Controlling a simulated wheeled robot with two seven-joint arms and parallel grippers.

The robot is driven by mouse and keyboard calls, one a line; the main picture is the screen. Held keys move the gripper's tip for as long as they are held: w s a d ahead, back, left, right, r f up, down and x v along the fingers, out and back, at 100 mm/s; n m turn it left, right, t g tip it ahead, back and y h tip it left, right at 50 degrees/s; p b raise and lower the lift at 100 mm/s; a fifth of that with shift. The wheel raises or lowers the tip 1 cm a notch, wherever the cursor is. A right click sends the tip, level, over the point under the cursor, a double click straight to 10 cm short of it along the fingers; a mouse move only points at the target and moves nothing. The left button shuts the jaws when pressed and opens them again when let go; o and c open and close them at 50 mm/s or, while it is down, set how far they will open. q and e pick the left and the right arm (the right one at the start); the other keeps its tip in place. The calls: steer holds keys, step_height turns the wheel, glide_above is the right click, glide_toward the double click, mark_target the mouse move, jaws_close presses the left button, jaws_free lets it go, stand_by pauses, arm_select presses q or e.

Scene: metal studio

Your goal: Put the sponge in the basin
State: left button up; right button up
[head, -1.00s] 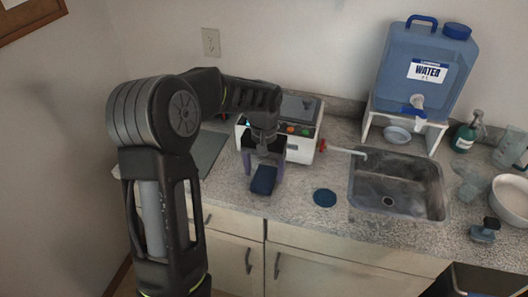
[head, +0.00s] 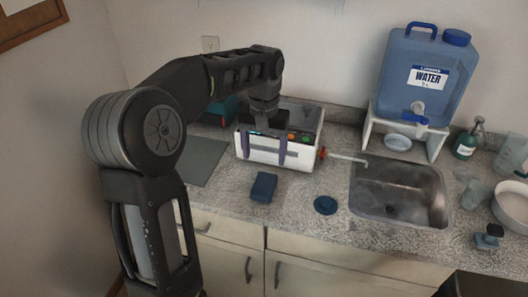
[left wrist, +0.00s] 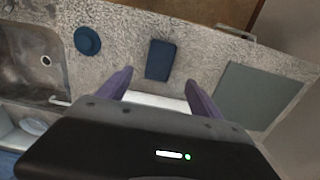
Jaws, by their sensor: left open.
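The sponge looks to be the dark blue block (head: 263,187) lying on the speckled counter near its front edge, left of the basin. It also shows in the left wrist view (left wrist: 160,60). The basin (head: 385,209) is a grey metal sink set into the counter at the right, with nothing in it that I can make out. My left gripper (head: 266,152) is open and empty behind the sponge, in front of the white machine. In the left wrist view its two purple fingers (left wrist: 158,80) stand apart, with the sponge beyond their tips. My right gripper is not in view.
A round dark blue disc (head: 325,205) lies between sponge and basin. The white machine (head: 272,154) has a pale spout reaching towards the basin. A blue water container (head: 425,80) stands on a white stand behind the basin. A grey mat (head: 198,160) lies left.

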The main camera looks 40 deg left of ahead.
mark_target(262, 192)
arm_select(q)
steer(key=shift+o, duration=0.2)
steer(key=shift+o, duration=0.4)
steer(key=shift+a+f, duration=0.15)
steer(key=shift+t, duration=0.6)
steer(key=s+b, duration=0.1)
steer(key=s+a+f+b, duration=0.1)
steer(key=b, duration=0.1)
steer(key=s+f+b, duration=0.1)
steer(key=shift+s+a, duration=0.25)
steer(key=shift+s, duration=0.15)
steer(key=d+f+t, duration=0.1)
steer(key=d+f+t+y+b, duration=0.1)
steer(key=d+t, duration=0.1)
steer(key=shift+w+d+f+y, duration=0.15)
steer(key=shift+w+f+y, duration=0.05)
steer(key=shift+w+y, duration=0.15)
steer(key=shift+w, duration=0.2)
steer(key=shift+s, duration=0.1)
